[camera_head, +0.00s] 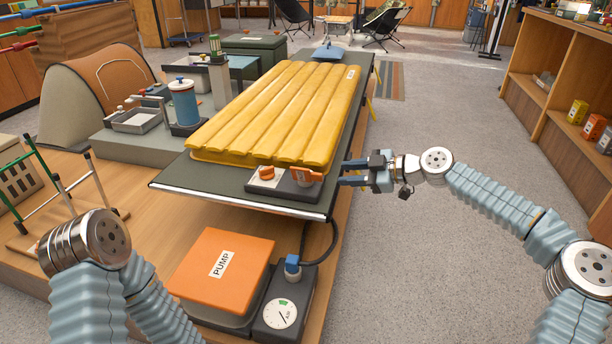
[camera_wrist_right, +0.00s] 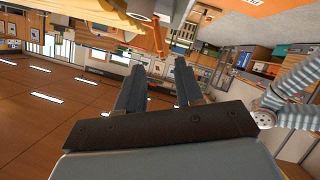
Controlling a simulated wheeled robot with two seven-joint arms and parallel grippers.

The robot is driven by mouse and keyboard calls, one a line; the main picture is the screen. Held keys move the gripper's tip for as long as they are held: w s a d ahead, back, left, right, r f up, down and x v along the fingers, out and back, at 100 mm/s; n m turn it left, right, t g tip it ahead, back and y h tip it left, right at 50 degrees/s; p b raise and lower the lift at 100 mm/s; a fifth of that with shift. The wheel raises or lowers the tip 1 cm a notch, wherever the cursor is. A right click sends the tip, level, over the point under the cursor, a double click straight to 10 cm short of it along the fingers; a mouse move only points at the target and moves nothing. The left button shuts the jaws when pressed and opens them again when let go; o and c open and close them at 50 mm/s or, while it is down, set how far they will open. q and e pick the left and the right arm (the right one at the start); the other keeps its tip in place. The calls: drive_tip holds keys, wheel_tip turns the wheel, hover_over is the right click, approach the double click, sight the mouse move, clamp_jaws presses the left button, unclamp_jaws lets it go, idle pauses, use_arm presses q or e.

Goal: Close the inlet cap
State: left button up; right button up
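A yellow air mat (camera_head: 280,110) lies on a dark table. At its front edge is a valve plate (camera_head: 285,186) with a round orange knob (camera_head: 266,172) and, to its right, an orange piece with a flap-like shape (camera_head: 306,175). I cannot tell for certain which is the inlet cap. My right gripper (camera_head: 343,173) is open and empty just right of the orange piece, fingers pointing left at it, apart from it. In the right wrist view the two fingers (camera_wrist_right: 158,90) are spread, with an orange part (camera_wrist_right: 182,40) beyond them. My left gripper is out of view.
An orange-topped pump (camera_head: 222,268) with a gauge box (camera_head: 285,300) stands below the table's front edge, and a black hose (camera_head: 331,242) loops up from there. A blue canister (camera_head: 184,102) stands left of the mat. The floor (camera_head: 430,260) to the right is clear.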

sight(311, 176)
drive_tip(key=p+x, duration=0.1)
drive_tip(key=x, duration=1)
drive_tip(key=shift+a+f, duration=0.1)
drive_tip(key=shift+f, duration=0.05)
clamp_jaws()
